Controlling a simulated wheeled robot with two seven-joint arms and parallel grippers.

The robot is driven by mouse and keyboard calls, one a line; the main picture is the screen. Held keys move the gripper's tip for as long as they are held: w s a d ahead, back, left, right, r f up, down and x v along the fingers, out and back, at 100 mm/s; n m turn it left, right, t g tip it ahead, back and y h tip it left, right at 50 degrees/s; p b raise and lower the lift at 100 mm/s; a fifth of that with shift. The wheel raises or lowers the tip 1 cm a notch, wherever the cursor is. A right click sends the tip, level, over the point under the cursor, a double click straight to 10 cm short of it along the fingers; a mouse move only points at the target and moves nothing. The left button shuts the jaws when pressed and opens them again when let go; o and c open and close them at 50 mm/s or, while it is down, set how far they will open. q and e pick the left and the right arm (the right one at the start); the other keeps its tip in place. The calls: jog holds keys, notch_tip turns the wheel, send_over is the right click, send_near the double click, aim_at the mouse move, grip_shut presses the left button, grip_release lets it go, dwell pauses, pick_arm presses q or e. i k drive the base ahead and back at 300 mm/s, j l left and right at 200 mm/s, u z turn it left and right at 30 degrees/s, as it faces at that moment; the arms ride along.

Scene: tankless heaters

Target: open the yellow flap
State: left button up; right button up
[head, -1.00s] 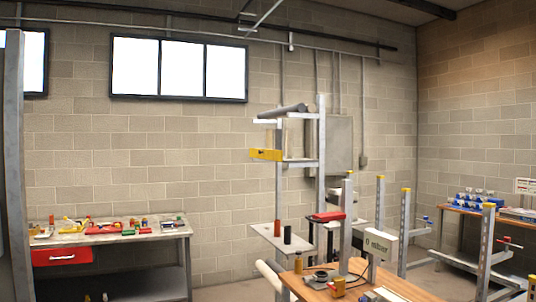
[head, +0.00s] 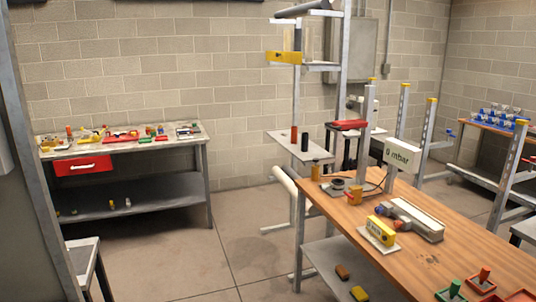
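A yellow flat piece (head: 284,57), which looks like the flap, is on the upper part of a grey metal stand (head: 297,95) near the back wall. It is small in the head view, and I cannot tell its hinge or how far it is open. A second yellow item, a block (head: 380,229) on a white plate, lies on the wooden table, and I cannot tell if it has a flap. Neither of my grippers is in view.
A grey bench with a red drawer (head: 83,166) stands at the left. A grey post (head: 40,170) is close at left. Floor (head: 228,240) between the benches is clear.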

aim_at(296, 58)
jog(key=i+j+u, duration=0.35)
jog(key=i, duration=1.15)
jog(key=i+l+u, duration=0.35)
jog(key=i, duration=1.15)
jog(key=j, duration=0.1)
